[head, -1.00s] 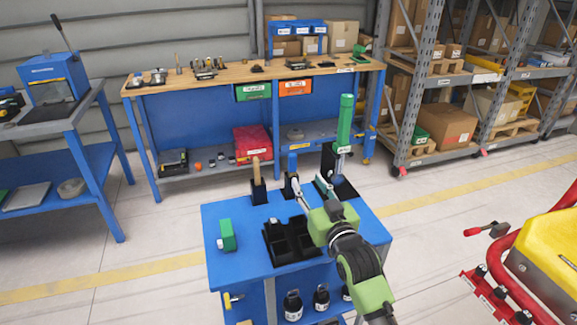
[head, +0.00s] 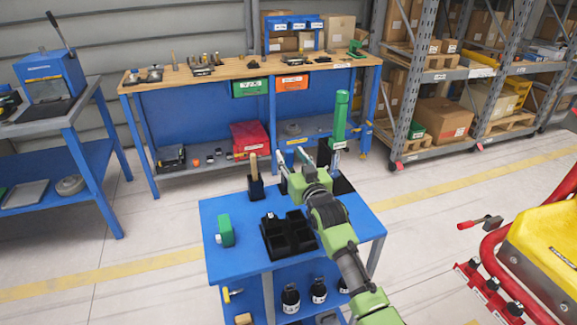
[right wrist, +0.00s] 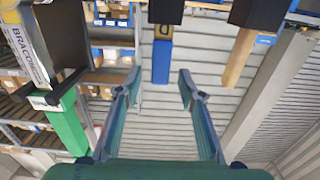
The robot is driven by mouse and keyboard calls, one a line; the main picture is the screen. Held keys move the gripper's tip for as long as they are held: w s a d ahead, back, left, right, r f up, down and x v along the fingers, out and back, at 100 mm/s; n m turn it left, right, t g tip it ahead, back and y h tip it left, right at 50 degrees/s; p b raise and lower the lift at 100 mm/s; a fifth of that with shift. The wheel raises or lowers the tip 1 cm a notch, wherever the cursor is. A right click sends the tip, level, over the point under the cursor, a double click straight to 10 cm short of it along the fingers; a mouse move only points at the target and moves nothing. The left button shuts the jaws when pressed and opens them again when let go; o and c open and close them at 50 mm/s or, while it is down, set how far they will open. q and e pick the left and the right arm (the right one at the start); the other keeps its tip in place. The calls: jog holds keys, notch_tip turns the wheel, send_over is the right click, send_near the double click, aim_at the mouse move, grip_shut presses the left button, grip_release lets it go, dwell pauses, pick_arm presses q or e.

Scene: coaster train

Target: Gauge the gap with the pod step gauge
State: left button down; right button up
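In the right wrist view, which looks upside down, a blue handle (right wrist: 162,62) stands in a black holder (right wrist: 166,12). It lies beyond and roughly between the fingertips, apart from them. I cannot tell if it is the pod step gauge. My right gripper (right wrist: 158,85) is open and empty, with its fingers spread. In the head view the right gripper (head: 290,163) is over the back of the blue cart (head: 225,257) and hides most of that handle. My left gripper is not in view.
On the cart stand a wooden-handled tool (head: 253,168), a tall green tool (head: 341,118), a black compartment tray (head: 270,252) and a green block (head: 226,229). The cart's front left top is clear. A long workbench (head: 222,78) stands behind; a red-framed yellow machine (head: 548,235) stands right.

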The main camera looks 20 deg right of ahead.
jog(key=shift+w, duration=0.55)
grip_shut()
jog(key=shift+r, duration=0.1)
notch_tip(320, 180, up, 10)
jog(key=shift+b, duration=0.4)
